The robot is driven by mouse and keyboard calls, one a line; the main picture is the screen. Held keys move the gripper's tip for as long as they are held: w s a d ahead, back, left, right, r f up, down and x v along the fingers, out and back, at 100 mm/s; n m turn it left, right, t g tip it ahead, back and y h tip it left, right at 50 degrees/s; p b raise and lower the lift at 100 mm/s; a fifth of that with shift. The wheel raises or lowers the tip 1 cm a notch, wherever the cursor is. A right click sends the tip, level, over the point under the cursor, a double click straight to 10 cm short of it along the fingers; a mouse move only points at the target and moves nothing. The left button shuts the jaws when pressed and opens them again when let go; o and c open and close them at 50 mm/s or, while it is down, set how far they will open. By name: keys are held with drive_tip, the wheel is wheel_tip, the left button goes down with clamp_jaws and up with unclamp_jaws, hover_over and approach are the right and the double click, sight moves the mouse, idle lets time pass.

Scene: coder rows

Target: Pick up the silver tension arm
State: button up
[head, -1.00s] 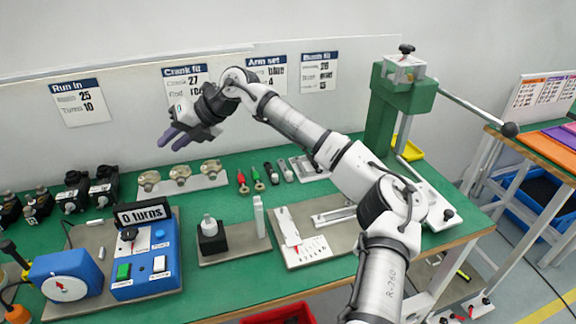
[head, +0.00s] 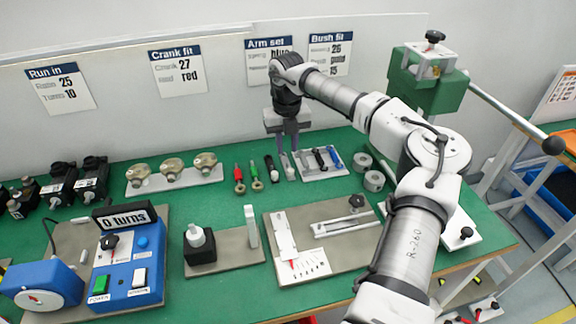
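A white tray (head: 323,175) towards the back of the green bench carries a row of small arms. A silver arm (head: 304,161) lies at its left end, with black (head: 318,159) and blue (head: 335,160) ones to its right. My gripper (head: 288,149) points down above the bench, just left of the silver arm. Its two fingers are apart with nothing visible between them. The fingertips' height above the bench is hard to judge.
Red (head: 239,180), green (head: 255,177), black (head: 271,168) and grey (head: 288,168) handled parts lie left of the tray. Grey rings (head: 374,181) lie to its right. A green press (head: 425,92) stands at the back right. A grey fixture plate (head: 340,255) lies in front.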

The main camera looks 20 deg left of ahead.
sight(288, 164)
drive_tip(key=shift+s+d+f+p, duration=0.1)
drive_tip(key=shift+f+p, duration=0.35)
drive_tip(key=shift+f, duration=1.1)
drive_tip(key=shift+d+f+p, duration=0.1)
drive_tip(key=shift+f+p, duration=0.35)
drive_tip(key=shift+f, duration=1.1)
drive_tip(key=shift+c, duration=0.4)
clamp_jaws()
